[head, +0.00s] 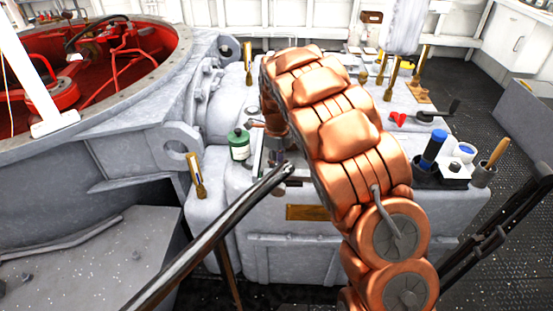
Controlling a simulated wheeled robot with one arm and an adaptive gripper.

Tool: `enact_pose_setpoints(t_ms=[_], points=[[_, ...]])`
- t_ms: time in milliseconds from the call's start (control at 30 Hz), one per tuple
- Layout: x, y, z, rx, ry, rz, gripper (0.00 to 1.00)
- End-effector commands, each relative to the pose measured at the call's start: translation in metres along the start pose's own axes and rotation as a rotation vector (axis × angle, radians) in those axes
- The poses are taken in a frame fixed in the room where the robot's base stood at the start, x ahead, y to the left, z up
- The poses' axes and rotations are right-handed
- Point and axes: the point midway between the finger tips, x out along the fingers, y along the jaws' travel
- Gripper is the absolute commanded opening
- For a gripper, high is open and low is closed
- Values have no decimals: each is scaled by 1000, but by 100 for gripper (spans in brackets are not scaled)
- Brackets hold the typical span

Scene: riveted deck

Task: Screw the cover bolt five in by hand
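A grey metal housing (270,232) stands in the middle of the head view. Several upright brass-coloured bolt-like pieces stand along its edges: one at the back left (248,64), one at the front left (196,176) and others at the back right (421,60). I cannot tell which is cover bolt five. My copper-coloured arm reaches across the housing. My gripper (276,150) is low at the arm's far left side, over the housing's front left part. It is small, dark and mostly hidden by the arm. Its fingers and anything between them cannot be made out.
A green bottle (239,145) stands just left of my gripper. A dark bar (215,233) slants up towards it. At right are a red item (397,119), a black crank (440,112), a blue cylinder (433,149) and a cup holding a wooden-handled tool (494,155). A red-lined ring (150,90) is left.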

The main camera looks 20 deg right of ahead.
Motion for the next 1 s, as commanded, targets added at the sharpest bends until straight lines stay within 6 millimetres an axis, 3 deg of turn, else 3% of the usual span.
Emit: enact_pose_setpoints(t_ms=[600, 1000], points=[[-6, -2, 2, 575, -8, -6, 0], [-5, -1, 1, 825, -6, -3, 0]])
